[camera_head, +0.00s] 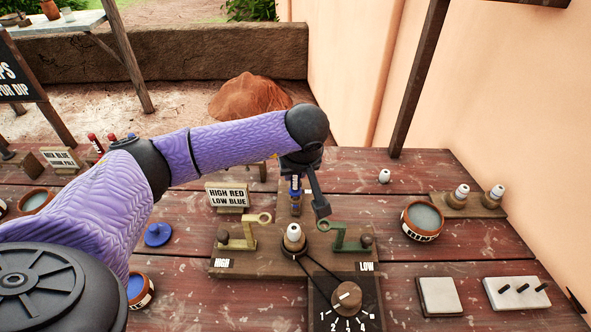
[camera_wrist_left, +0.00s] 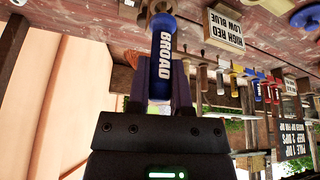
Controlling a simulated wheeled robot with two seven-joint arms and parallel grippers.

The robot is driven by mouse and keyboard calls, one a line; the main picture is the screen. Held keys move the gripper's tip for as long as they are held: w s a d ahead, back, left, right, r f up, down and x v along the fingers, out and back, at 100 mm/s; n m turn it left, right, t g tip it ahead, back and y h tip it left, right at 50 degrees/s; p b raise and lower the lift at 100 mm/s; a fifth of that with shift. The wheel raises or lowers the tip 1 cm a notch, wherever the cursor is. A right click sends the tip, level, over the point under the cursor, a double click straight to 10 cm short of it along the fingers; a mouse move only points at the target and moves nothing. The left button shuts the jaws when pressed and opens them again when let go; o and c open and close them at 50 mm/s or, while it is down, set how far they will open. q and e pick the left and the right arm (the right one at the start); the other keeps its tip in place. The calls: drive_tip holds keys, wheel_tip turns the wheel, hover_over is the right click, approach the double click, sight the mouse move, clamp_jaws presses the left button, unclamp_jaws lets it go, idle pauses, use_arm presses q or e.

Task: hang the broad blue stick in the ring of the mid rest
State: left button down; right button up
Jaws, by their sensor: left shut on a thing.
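The broad blue stick (camera_head: 295,186) is held in my left gripper (camera_head: 306,192), above the board's back edge. In the left wrist view the stick (camera_wrist_left: 163,55) shows its white "BROAD" label between the fingers of the left gripper (camera_wrist_left: 160,92), which are shut on it. Its far end meets a pale wooden part whose ring I cannot make out. A wooden piece (camera_head: 296,209) stands below the stick in the head view. An olive ringed arm (camera_head: 247,233) stands by "HIGH" and a green ringed arm (camera_head: 343,236) by "LOW". My right gripper is not in view.
A white-topped spool (camera_head: 293,238) and a numbered dial (camera_head: 346,297) are in front. A "HIGH RED LOW BLUE" sign (camera_head: 228,196) stands left of the stick. A bowl (camera_head: 422,219) and white-topped bottles (camera_head: 459,196) are at right. My left arm covers much of the left table.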

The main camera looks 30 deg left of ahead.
use_arm(q)
drive_tip(key=shift+f, duration=0.4)
drive_tip(key=shift+f+b, duration=0.4)
drive_tip(key=shift+b, duration=0.2)
unclamp_jaws()
drive_tip(key=shift+r+p, duration=2.95)
drive_tip(key=shift+r, duration=0.9)
drive_tip(key=shift+f, duration=0.1)
